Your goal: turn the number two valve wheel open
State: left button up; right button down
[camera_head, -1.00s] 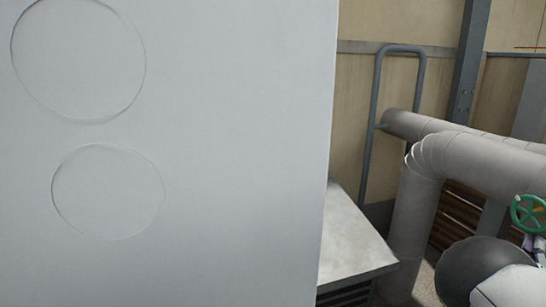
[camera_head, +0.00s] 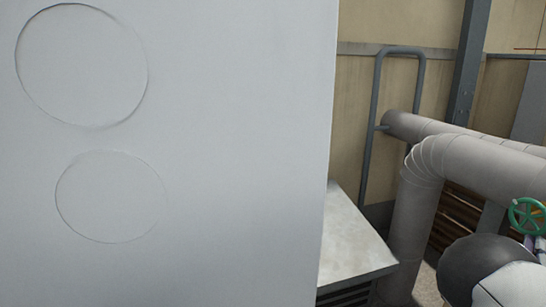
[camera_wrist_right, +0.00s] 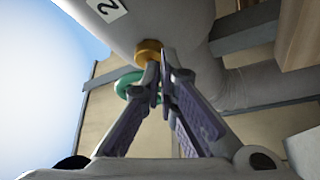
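The green valve wheel (camera_head: 527,215) is at the right edge of the head view, partly cut off. In the right wrist view the green wheel (camera_wrist_right: 127,85) shows beside and behind the fingertips, near a brass-coloured fitting (camera_wrist_right: 148,52) on a grey pipe. A label with a 2 (camera_wrist_right: 106,9) is on that pipe. My right gripper (camera_wrist_right: 160,80) has its purple-grey fingers drawn close together at the wheel and appears shut on its rim; the fingers hide the contact. In the head view this gripper (camera_head: 536,244) shows just below the wheel. My left gripper is not in view.
A large pale panel (camera_head: 230,150) with two round outlines fills the left of the head view. A low metal unit (camera_head: 350,245) stands beside it. Thick grey pipes (camera_head: 470,165), a bent handrail (camera_head: 374,110) and a tan wall (camera_head: 425,20) are behind.

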pick_arm(q)
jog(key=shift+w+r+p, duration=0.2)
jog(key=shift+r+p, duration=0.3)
jog(key=shift+p, duration=0.1)
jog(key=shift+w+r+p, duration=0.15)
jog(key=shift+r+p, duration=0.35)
jog(key=shift+p, duration=0.05)
pick_arm(e)
jog(key=r, duration=0.1)
jog(key=s+r, duration=0.1)
jog(key=r, duration=0.1)
jog(key=shift+s+d+r, duration=0.2)
jog(key=shift+d+r, duration=0.1)
jog(key=shift+d, duration=0.05)
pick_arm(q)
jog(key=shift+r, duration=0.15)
pick_arm(e)
jog(key=shift+r, duration=0.2)
jog(key=shift+s, duration=0.1)
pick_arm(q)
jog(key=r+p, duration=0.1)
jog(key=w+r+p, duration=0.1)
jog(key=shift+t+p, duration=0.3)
pick_arm(e)
jog(key=s+a, duration=0.2)
jog(key=a, duration=0.3)
jog(key=shift+s+a+f, duration=0.15)
jog(key=shift+a+f, duration=0.2)
jog(key=shift+f, duration=0.1)
